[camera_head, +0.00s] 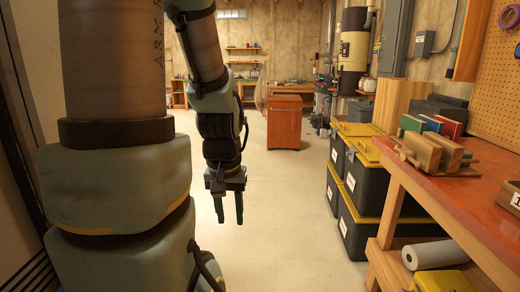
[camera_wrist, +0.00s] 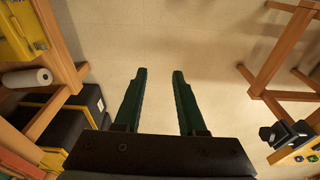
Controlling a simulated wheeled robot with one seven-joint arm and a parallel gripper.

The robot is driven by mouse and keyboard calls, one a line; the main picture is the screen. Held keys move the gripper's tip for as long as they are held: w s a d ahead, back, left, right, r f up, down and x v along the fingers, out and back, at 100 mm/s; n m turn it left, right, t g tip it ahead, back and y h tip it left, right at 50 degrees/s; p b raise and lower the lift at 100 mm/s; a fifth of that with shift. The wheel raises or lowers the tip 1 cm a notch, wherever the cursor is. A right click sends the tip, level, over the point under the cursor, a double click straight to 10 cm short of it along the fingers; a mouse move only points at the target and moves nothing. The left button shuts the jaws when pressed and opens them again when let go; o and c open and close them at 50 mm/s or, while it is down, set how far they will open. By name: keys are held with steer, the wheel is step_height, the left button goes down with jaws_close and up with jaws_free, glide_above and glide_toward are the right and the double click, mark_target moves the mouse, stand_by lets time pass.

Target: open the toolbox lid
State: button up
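My gripper (camera_head: 229,221) hangs pointing down over the bare floor, left of the workbench. In the wrist view its two dark green fingers (camera_wrist: 159,74) are apart with nothing between them, so it is open and empty. A yellow box (camera_head: 440,281) sits on the bench's lower shelf and is cut off by the frame's bottom edge. It looks like the yellow metal case (camera_wrist: 17,37) at the upper left of the wrist view, which has a dark fitting on its side. I cannot tell for sure whether it is the toolbox, or how its lid stands.
The orange-topped workbench (camera_head: 455,200) carries wooden blocks and coloured books. A white roll (camera_head: 433,254) lies on its lower shelf. Black bins with yellow lids (camera_head: 378,145) are stacked beyond it. A red-brown cabinet (camera_head: 284,125) stands farther back. The floor between is clear.

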steer(key=shift+r, duration=0.1)
steer(key=c, duration=0.6)
steer(key=w+d+f+b, duration=0.1)
steer(key=d+f+b, duration=0.3)
steer(key=f, duration=0.4)
steer(key=w+d+f+n+g+h+b, duration=0.1)
steer(key=d+f+b, duration=0.3)
steer(key=f, duration=0.5)
steer(key=shift+w+d+g, duration=0.3)
steer(key=shift+w+d, duration=0.15)
steer(key=shift+d, duration=0.35)
steer(key=s+d+f+n+g+h+b, duration=0.2)
steer(key=d+f+n+h+b, duration=0.25)
steer(key=d+f+b, duration=0.75)
steer(key=s+d+f+n+g+h+b, duration=0.1)
steer(key=s+d+f+n+h+b, duration=0.3)
steer(key=d+f, duration=1.3)
steer(key=w+d+f+n+t+h+b, duration=0.1)
steer(key=w+d+n+h+b, duration=0.15)
steer(key=d, duration=0.45)
steer(key=w+d+f+n+h+b, duration=0.1)
steer(key=d+n+b, duration=0.3)
steer(key=d, duration=0.4)
steer(key=w+d+f+n+t+h+b, duration=0.1)
steer(key=w+d+f+n+b, duration=0.2)
steer(key=d, duration=0.4)
step_height(320, 180, up, 6)
steer(key=s, duration=0.1)
steer(key=shift+a+b, duration=0.2)
steer(key=shift+b, duration=0.15)
